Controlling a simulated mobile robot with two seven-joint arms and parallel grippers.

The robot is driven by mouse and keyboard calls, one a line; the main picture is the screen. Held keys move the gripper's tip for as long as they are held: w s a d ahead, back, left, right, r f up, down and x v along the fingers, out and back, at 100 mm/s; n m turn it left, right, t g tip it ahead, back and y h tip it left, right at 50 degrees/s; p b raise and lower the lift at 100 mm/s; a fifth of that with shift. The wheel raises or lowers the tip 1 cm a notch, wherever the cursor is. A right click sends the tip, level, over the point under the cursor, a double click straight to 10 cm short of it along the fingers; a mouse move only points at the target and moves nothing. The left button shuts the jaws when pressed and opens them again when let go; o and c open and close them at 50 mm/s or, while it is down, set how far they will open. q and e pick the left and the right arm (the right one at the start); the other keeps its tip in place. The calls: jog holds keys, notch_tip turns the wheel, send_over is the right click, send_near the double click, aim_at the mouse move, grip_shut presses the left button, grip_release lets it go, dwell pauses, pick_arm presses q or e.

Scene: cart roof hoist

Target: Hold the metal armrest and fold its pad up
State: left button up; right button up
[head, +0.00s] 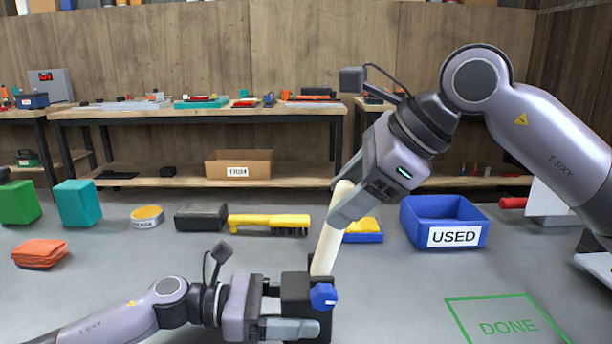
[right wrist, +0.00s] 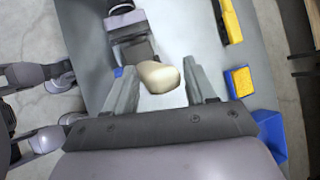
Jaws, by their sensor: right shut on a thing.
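The armrest has a dark upright block (head: 296,288) with a blue knob (head: 323,296) at its front. Its long cream pad (head: 327,247) rises from the block, steep and leaning a little right at the top. My right gripper (head: 346,206) is shut on the pad near its upper end. In the right wrist view the pad's rounded end (right wrist: 160,76) shows between the fingers of my right gripper (right wrist: 166,88). My left gripper (head: 292,318) is at the dark block, one finger across its front; the other is mostly hidden, so its grip is unclear.
A yellow brush (head: 268,222), a dark block (head: 201,218) and a round tin (head: 147,216) lie behind the armrest. A blue USED bin (head: 443,222) stands to the right. The green DONE outline (head: 508,326) at front right is empty. Orange cloths (head: 40,253) lie at left.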

jog(key=shift+s+a, duration=0.15)
jog(key=shift+a, duration=0.5)
jog(key=shift+a, duration=0.25)
jog(key=o, duration=0.5)
jog(key=shift+d+r, duration=0.1)
jog(key=shift+r, duration=0.05)
jog(key=shift+d+r, duration=0.35)
jog(key=shift+r, duration=0.1)
jog(key=shift+v, duration=2.4)
jog(key=shift+s, duration=0.1)
